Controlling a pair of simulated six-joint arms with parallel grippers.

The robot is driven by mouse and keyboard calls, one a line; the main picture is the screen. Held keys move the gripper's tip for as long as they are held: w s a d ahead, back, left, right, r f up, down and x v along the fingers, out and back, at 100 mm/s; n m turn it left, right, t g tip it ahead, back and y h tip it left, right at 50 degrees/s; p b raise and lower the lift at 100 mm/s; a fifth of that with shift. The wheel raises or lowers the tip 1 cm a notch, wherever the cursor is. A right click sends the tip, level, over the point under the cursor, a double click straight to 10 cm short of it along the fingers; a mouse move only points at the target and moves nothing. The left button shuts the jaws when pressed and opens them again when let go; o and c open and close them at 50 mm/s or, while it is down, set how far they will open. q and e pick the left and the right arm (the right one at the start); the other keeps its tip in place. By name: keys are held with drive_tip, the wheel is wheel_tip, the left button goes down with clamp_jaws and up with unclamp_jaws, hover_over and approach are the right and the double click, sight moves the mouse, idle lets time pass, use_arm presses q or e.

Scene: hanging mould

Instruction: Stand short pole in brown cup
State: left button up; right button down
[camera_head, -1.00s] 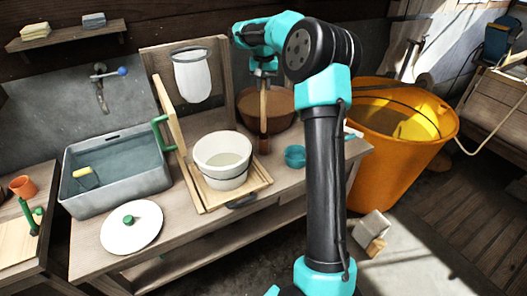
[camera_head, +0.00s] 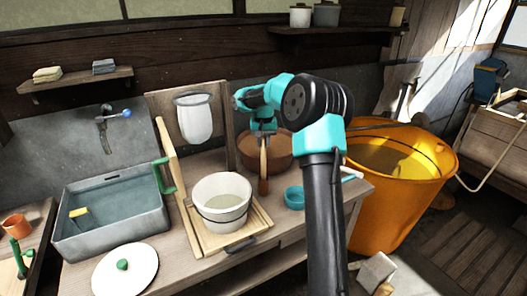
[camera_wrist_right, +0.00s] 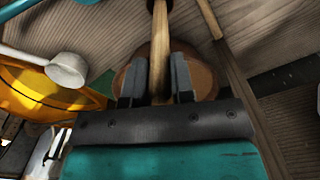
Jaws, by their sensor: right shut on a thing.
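My right gripper (camera_head: 264,132) is shut on an upright wooden pole (camera_head: 264,168) above the back of the bench. In the right wrist view the pole (camera_wrist_right: 160,40) runs between the two fingers (camera_wrist_right: 155,78). A wide brown bowl (camera_head: 282,150) stands behind the pole in the head view. A small terracotta-brown cup (camera_head: 16,225) stands on the side table at the far left, well away from the gripper. I cannot tell whether the pole's lower end touches the bench. My left gripper is not in view.
A white bucket (camera_head: 222,195) stands on a wooden frame left of the pole. A small teal bowl (camera_head: 294,199) is close on the right. A grey basin (camera_head: 112,222) and a white lid (camera_head: 125,272) are at left. A large orange tub (camera_head: 395,205) stands right of the bench.

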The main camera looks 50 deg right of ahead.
sight(263, 150)
drive_tip(key=shift+f, duration=2)
drive_tip(key=c, duration=1)
unclamp_jaws()
wheel_tip(263, 150, up, 12)
drive_tip(key=shift+r, duration=0.2)
